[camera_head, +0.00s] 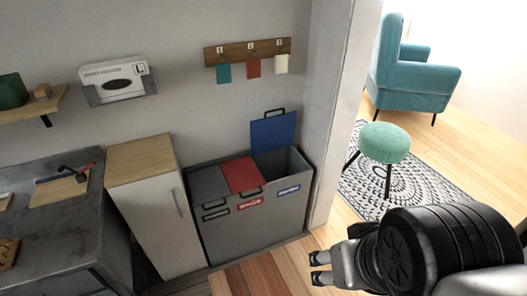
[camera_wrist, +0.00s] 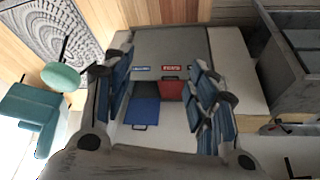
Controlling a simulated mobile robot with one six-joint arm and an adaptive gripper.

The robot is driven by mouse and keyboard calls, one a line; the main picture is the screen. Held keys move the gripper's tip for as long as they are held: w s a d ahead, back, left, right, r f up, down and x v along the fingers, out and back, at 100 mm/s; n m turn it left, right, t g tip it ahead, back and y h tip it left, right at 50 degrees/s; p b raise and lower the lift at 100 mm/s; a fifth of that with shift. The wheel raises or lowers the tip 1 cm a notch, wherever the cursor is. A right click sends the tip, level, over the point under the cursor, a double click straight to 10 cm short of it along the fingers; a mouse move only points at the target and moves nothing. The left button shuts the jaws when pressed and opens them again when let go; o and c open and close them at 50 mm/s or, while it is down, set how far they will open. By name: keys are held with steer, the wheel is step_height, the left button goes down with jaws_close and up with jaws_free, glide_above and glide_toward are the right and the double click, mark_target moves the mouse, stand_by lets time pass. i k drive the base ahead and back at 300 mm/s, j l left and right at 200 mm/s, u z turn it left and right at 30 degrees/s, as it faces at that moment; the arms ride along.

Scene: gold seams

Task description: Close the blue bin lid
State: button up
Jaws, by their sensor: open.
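The blue bin lid (camera_head: 274,131) stands raised against the wall at the back of the grey bin unit (camera_head: 239,227), with a dark handle on its top edge. The compartment under it, at the unit's right, is open. The red lid (camera_head: 240,175) beside it lies shut. My gripper (camera_head: 318,267) is in front of the unit at the lower right, apart from it, with its fingers spread and empty. In the wrist view the blue lid (camera_wrist: 142,112) shows between my open fingers (camera_wrist: 160,105), some way off.
A white cabinet (camera_head: 160,215) stands against the unit's left side, and a dark counter (camera_head: 50,230) is further left. A wall edge (camera_head: 338,110) rises close on the right. A green stool (camera_head: 384,143) and teal armchair (camera_head: 415,75) stand beyond it. The floor in front is clear.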

mark_target(271, 133)
steer(key=i+j, duration=0.2)
steer(key=i, duration=0.3)
steer(key=i+j, duration=0.2)
steer(key=i, duration=0.35)
steer(key=i+j, duration=0.2)
steer(key=i, duration=0.3)
steer(key=i+j+z, duration=0.1)
steer(key=i, duration=0.45)
steer(key=j, duration=0.1)
